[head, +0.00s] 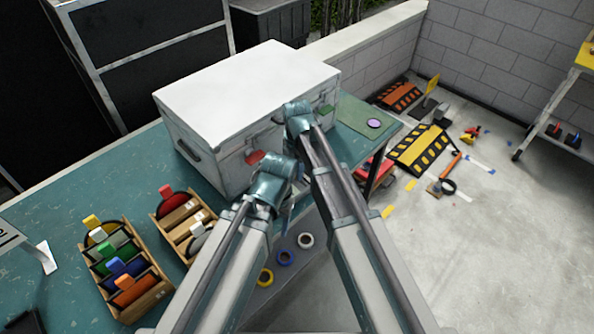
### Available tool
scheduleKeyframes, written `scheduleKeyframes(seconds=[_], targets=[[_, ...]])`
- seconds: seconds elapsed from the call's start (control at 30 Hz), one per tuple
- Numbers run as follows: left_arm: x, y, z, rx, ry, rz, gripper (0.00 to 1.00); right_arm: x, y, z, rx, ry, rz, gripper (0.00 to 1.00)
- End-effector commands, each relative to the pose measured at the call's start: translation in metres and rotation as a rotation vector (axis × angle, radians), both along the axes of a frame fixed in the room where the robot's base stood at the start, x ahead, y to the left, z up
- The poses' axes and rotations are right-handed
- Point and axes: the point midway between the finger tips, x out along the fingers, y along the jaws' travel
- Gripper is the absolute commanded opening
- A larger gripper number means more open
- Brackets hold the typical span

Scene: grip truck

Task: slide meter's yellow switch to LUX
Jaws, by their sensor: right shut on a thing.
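I cannot make out the meter, its yellow switch or a LUX mark in the head view. My two arms rise from the bottom centre to teal joints in front of the white case (245,85). My right gripper (289,211) is mostly hidden behind the arms, with only small dark parts showing between them. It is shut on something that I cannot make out. My left gripper does not show; its arm hides the space beyond it.
The teal bench (75,190) carries the case and two wooden racks, a left one (120,308) and a right one (168,210), with coloured items. Tape rolls, including a yellow one (265,277), lie on a grey surface below. Striped ramps (421,149) stand on the floor at right.

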Motion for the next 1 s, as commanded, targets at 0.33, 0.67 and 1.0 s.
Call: scheduleKeyframes(seconds=[0.33,0.67,1.0], targets=[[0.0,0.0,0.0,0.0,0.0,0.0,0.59,-0.004,-0.003,0.0,0.0,0.0,-0.001,0.0],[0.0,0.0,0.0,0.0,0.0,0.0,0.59,-0.032,-0.027,0.0,-0.001,0.001,0.0,0.0],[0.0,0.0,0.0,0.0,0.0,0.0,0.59,-0.03,-0.026,0.0,0.0,0.0,0.0,0.43]])
